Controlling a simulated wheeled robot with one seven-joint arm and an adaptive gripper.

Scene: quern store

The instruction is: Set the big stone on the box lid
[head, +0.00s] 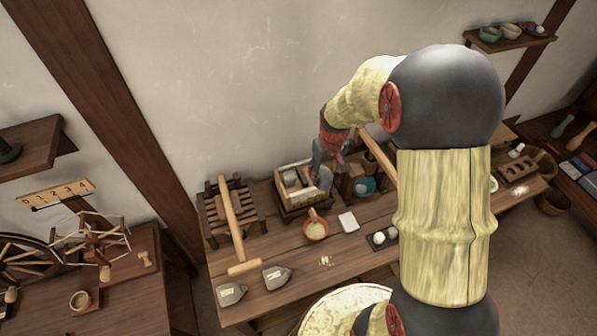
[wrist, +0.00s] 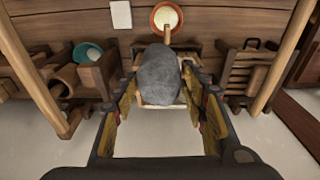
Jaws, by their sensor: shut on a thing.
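A big grey stone (wrist: 160,75) fills the space between the fingers of my gripper (wrist: 161,82) in the wrist view. My gripper is shut on it. The stone hides much of the wooden box (wrist: 142,104) beneath it, whose pale edge shows around the stone. In the head view my gripper (head: 323,170) is at the right side of the wooden box (head: 297,199) on the bench. Greyish shapes show within the box's rim there, too small to make out. I cannot tell whether the stone touches the box or its lid.
A teal bowl (head: 365,186) is to the right.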

